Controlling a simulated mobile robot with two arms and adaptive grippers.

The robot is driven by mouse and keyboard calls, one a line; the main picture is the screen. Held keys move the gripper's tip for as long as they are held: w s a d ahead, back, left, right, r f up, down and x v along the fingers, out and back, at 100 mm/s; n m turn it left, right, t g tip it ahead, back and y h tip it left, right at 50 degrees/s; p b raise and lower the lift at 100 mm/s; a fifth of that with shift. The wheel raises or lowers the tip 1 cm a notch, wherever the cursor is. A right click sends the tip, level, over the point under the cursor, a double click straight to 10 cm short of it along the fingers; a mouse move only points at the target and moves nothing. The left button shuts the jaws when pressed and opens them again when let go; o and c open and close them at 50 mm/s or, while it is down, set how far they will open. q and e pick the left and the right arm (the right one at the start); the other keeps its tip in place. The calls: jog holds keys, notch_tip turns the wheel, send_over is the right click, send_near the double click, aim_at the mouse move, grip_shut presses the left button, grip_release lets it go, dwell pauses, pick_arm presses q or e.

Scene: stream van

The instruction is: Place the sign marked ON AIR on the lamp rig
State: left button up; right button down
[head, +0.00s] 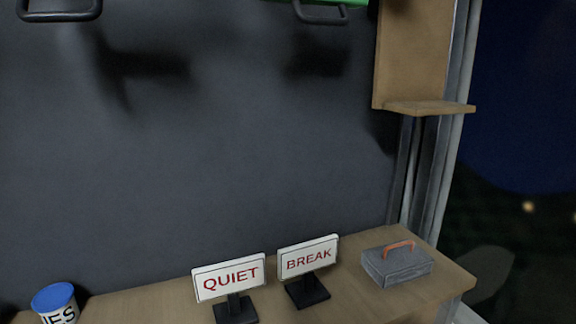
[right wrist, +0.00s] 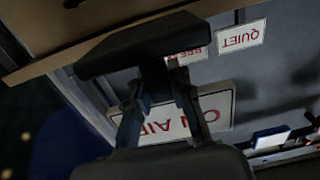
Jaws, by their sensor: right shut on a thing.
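The sign marked ON AIR (right wrist: 222,108), a white plate with red letters, shows upside down in the right wrist view. Its black base and stem (right wrist: 140,48) stand in front of my right gripper (right wrist: 165,82), whose fingers are shut around the stem. The fingers hide part of the plate. The sign is not in the head view. My left gripper is in neither view. I cannot make out the lamp rig for certain in either view.
The wooden counter (head: 360,297) carries a QUIET sign (head: 230,277), a BREAK sign (head: 308,257), a grey box with an orange handle (head: 398,264) and a blue-lidded tin (head: 55,303). A wooden ledge (head: 430,107) juts out upper right. Black handles (head: 60,15) hang at the top edge.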

jog(key=s+a+n+y, duration=0.1)
jog(key=s+a, duration=0.3)
jog(key=s, duration=0.3)
jog(key=shift+w+d+r+m+t+h, duration=0.35)
jog(key=shift+m+h, duration=0.6)
jog(key=shift+h, duration=0.45)
jog(key=shift+w+d+r+m+t+h, duration=0.2)
jog(key=shift+w+d+m+h, duration=0.25)
jog(key=shift+m+h, duration=0.75)
jog(key=shift+w+d+r+m+t+h, duration=0.35)
jog(key=shift+m+h, duration=0.4)
jog(key=shift+h, duration=0.85)
